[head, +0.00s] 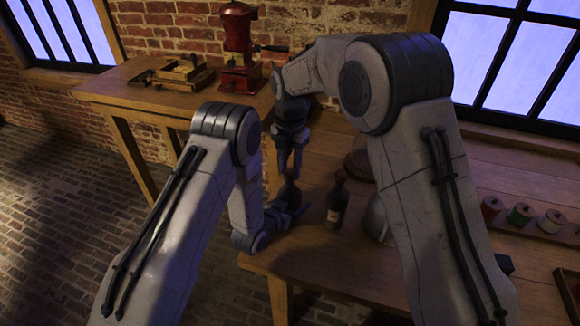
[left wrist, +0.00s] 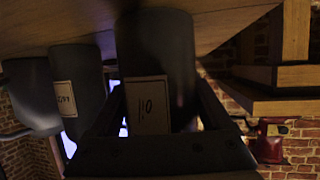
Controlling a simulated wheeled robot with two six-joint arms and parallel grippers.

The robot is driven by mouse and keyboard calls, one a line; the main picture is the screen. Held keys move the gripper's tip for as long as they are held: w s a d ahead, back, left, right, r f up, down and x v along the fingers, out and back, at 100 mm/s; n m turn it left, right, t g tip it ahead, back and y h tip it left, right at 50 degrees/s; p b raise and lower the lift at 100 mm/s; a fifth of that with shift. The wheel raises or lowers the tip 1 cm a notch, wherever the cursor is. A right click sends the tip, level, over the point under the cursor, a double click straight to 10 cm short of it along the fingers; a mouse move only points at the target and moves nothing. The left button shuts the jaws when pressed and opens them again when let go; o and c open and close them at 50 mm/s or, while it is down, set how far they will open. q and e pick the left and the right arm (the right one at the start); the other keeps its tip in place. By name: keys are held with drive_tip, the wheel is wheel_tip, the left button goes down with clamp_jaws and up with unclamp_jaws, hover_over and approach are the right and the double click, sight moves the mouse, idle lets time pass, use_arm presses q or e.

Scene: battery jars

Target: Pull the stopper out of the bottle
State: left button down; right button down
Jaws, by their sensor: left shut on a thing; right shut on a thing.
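A dark bottle (head: 289,192) stands at the table's left edge. In the left wrist view it is a dark cylinder with a pale label (left wrist: 147,105) marked "10", between the fingers. My left gripper (head: 290,207) is shut around its body from the side. My right gripper (head: 291,168) points straight down just above the bottle, its fingers closed at the bottle's top. The stopper is hidden at those fingertips; whether it is still seated in the neck cannot be made out.
Another labelled bottle (head: 337,203) stands close on the right, with a grey cone-shaped thing (head: 375,217) beyond it, partly behind my right arm. Spools (head: 520,213) sit at the right. A red grinder (head: 239,50) and wooden tray (head: 183,76) are on the left table.

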sight(290, 171)
drive_tip(key=shift+r, duration=0.2)
drive_tip(key=shift+r, duration=0.9)
drive_tip(key=shift+r, duration=2.05)
use_arm(q)
unclamp_jaws()
